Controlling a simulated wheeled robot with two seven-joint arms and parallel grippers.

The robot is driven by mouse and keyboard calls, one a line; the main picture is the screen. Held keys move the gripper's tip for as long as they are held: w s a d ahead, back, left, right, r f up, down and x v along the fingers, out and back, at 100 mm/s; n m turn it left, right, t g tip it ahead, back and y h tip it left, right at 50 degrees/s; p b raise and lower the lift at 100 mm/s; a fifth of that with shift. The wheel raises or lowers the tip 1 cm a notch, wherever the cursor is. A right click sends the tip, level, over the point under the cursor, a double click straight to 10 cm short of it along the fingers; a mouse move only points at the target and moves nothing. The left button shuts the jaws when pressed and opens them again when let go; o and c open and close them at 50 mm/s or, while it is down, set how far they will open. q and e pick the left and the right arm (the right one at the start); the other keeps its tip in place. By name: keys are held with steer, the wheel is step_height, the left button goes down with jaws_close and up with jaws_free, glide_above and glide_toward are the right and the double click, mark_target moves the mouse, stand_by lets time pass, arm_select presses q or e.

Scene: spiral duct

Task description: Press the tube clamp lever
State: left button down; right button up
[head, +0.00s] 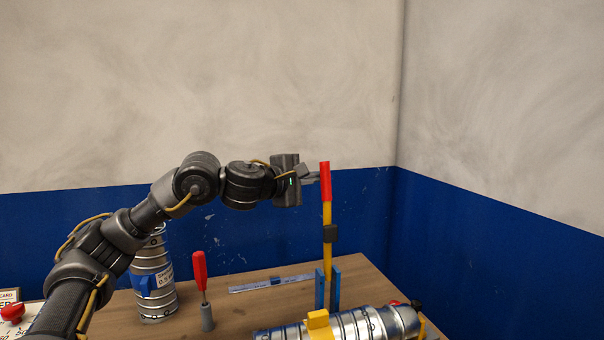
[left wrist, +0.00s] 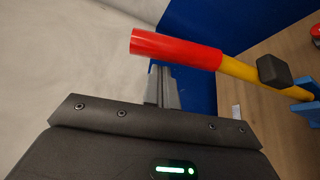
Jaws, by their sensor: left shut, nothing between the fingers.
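The tube clamp lever (head: 326,210) stands nearly upright in the head view. It has a red grip on top, a yellow shaft and a dark block partway down, between blue brackets (head: 336,287) on the table. My left gripper (head: 312,177) is shut and empty, at the height of the red grip and just left of it. In the left wrist view the lever's red grip (left wrist: 175,48) lies across the front of my left gripper's fingers (left wrist: 162,88). I cannot tell whether they touch. My right gripper is not in view.
A silver duct (head: 345,325) with a yellow block lies at the table's front. A silver canister (head: 154,285) stands at the left. A red-handled tool (head: 201,285) stands upright beside a flat ruler-like strip (head: 270,284). A blue and white wall is behind.

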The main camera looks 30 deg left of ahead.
arm_select(q)
steer(key=shift+s+d, duration=0.1)
steer(key=shift+d, duration=0.15)
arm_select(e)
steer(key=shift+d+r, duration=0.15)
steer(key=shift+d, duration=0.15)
arm_select(q)
steer(key=shift+d, duration=0.1)
